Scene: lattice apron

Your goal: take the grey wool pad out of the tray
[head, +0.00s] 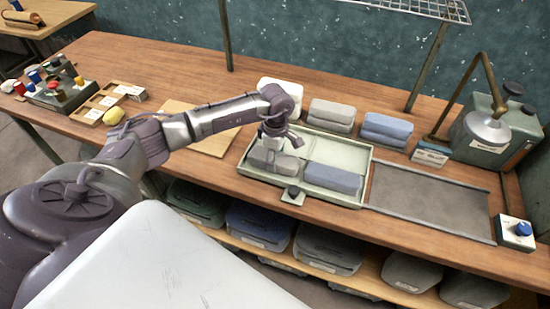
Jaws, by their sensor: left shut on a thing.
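The pale green tray (346,149) lies on the wooden bench and has low dividers. A grey wool pad (265,161) is in its front left compartment. My left gripper (275,150) points down over this pad and is shut on it. The fingers hide part of the pad, and I cannot tell whether it is lifted off the tray floor. A blue-grey pad (333,179) lies in the front right compartment. My right gripper is not in view.
Folded white, grey (331,116) and blue (386,130) pads stand behind the tray. A dark flat mat (430,200) lies to its right, beside a green tank (490,135) with a lamp-like spout. A wooden board (212,142) lies to its left.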

